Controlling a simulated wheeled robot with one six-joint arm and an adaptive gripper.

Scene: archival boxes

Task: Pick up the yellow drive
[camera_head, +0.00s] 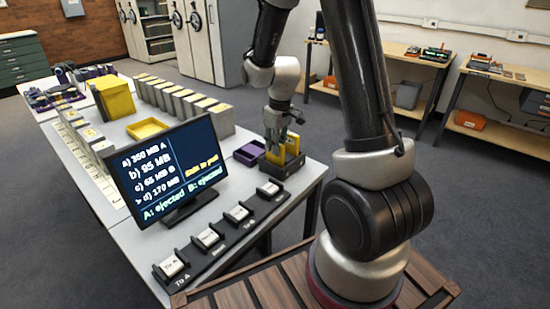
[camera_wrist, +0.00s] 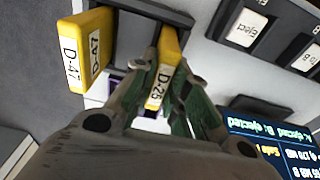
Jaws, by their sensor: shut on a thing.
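Two yellow drives stand side by side at a dark dock (camera_head: 284,171) on the table's right edge. In the wrist view, one drive labelled D-25 (camera_wrist: 167,62) is between my fingers, and the other, labelled D-47 (camera_wrist: 88,50), is to its left. My gripper (camera_head: 277,128) reaches down from above and is shut on drive D-25; its fingers also show in the wrist view (camera_wrist: 165,82). The fingers hide part of this drive. I cannot tell whether its lower end still sits in the dock (camera_wrist: 133,48).
A monitor (camera_head: 165,170) stands left of the dock. A row of labelled switches (camera_head: 238,213) lines the near edge. A purple bin (camera_head: 249,153), a yellow tray (camera_head: 147,128) and rows of grey boxes (camera_head: 183,103) are behind. Drive D-47 is close beside my fingers.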

